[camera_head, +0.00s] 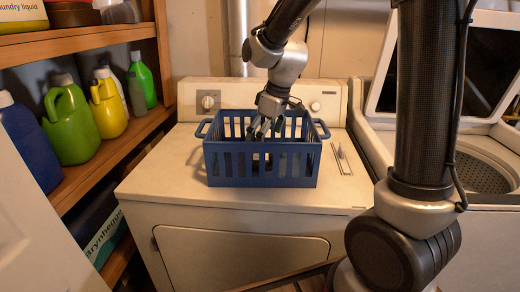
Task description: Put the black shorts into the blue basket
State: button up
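The blue basket (262,172) stands upright on the white dryer top, with slatted sides and a handle at each end. My gripper (263,132) points down at the basket's open top, with its fingertips at or below the far rim. The fingers are small and dark here, and I cannot tell whether they are open or shut. A dark patch shows inside the basket around the fingers. I cannot tell whether it is the black shorts, which I do not make out clearly anywhere else.
The dryer top (160,185) is clear left of the basket. A thin metal object (341,158) lies to its right. An open washer (487,165) stands at the right. A wooden shelf (140,125) with several detergent bottles is at the left.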

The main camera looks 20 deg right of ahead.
jog(key=s+d+r+m+t+h, duration=0.1)
jog(key=s+d+r+m, duration=0.1)
jog(key=s+d+r, duration=0.4)
jog(key=s+d+r+m, duration=0.3)
jog(key=s+d+r, duration=0.15)
jog(key=s, duration=0.35)
jog(key=s+d+m+h, duration=0.1)
jog(key=s+d+m, duration=0.2)
jog(key=s, duration=0.7)
jog(key=shift+s+d+f+m+t, duration=0.2)
jog(key=shift+f+m+t, duration=0.2)
